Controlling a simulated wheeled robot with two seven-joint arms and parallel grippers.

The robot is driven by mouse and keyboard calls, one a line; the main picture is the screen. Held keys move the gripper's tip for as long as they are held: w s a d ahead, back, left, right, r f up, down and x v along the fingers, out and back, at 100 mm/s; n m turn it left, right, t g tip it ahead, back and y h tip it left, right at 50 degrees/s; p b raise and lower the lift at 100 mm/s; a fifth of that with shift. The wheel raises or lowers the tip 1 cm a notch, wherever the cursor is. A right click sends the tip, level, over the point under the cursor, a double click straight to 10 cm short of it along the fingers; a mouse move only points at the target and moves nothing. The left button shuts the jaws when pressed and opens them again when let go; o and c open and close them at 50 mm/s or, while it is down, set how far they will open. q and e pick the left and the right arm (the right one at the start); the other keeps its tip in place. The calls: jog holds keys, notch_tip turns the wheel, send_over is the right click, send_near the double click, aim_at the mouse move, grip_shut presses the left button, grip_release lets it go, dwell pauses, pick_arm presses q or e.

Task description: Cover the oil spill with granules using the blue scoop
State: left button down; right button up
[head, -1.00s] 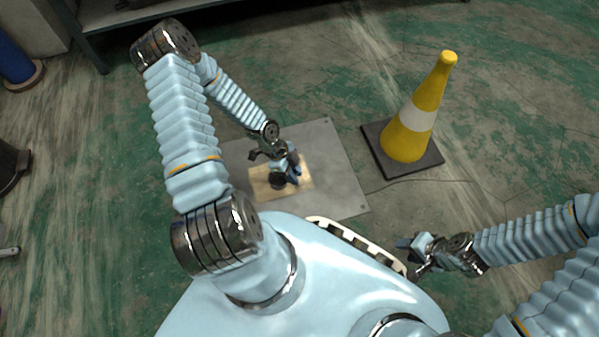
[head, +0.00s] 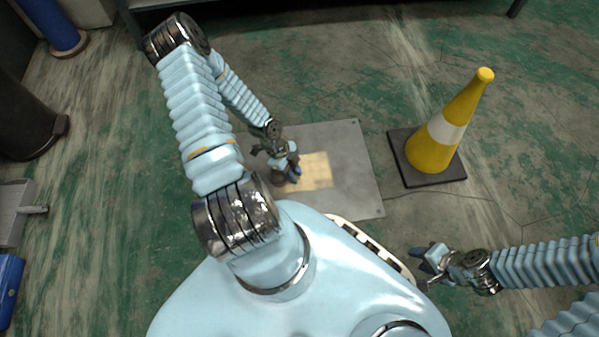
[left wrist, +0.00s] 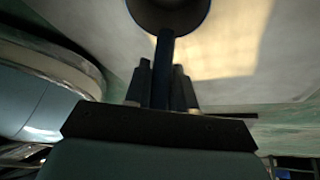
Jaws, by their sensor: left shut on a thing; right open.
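My left gripper (head: 290,166) is shut on the blue scoop, holding it by its handle (left wrist: 161,65). The scoop's dark round bowl (left wrist: 168,14) shows at the top of the left wrist view; I cannot see what is in it. A tan, straight-edged patch (head: 317,171) lies on a grey floor plate (head: 352,190). The gripper and scoop are over the patch's left side and hide part of it. The patch also shows in the left wrist view (left wrist: 228,45). I cannot tell oil from granules there. My right gripper (head: 424,262) is open and empty, right of my base.
A yellow and white cone (head: 440,140) on a dark base stands right of the plate. A dark bin (head: 25,115), a grey box (head: 12,210) and a blue object (head: 10,290) are at the left. The green floor beyond the plate is clear.

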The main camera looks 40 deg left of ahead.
pick_arm(q)
jog(key=shift+s+a+p, duration=0.3)
jog(key=shift+s+a, duration=0.45)
jog(key=shift+s, duration=0.15)
jog(key=shift+s+d+b, duration=0.35)
jog(key=shift+s+d, duration=0.35)
jog(key=shift+d, duration=0.25)
jog(key=shift+w+d+b, duration=0.4)
jog(key=shift+w+d, duration=0.7)
jog(key=shift+w, duration=0.2)
jog(key=shift+w+d+b, duration=0.4)
jog(key=shift+w+d, duration=0.25)
jog(key=shift+w, duration=0.15)
jog(key=shift+w+d+b, duration=0.6)
jog(key=shift+w+d, duration=1)
jog(key=shift+w, duration=0.25)
jog(key=shift+w+d+f+b, duration=0.15)
jog(key=shift+w+d+b, duration=0.35)
jog(key=shift+w+d, duration=0.45)
jog(key=shift+w+d+b, duration=0.35)
jog(key=shift+w+d, duration=0.65)
jog(key=shift+w, duration=0.3)
jog(key=shift+w+d, duration=1.35)
jog(key=shift+w, duration=0.3)
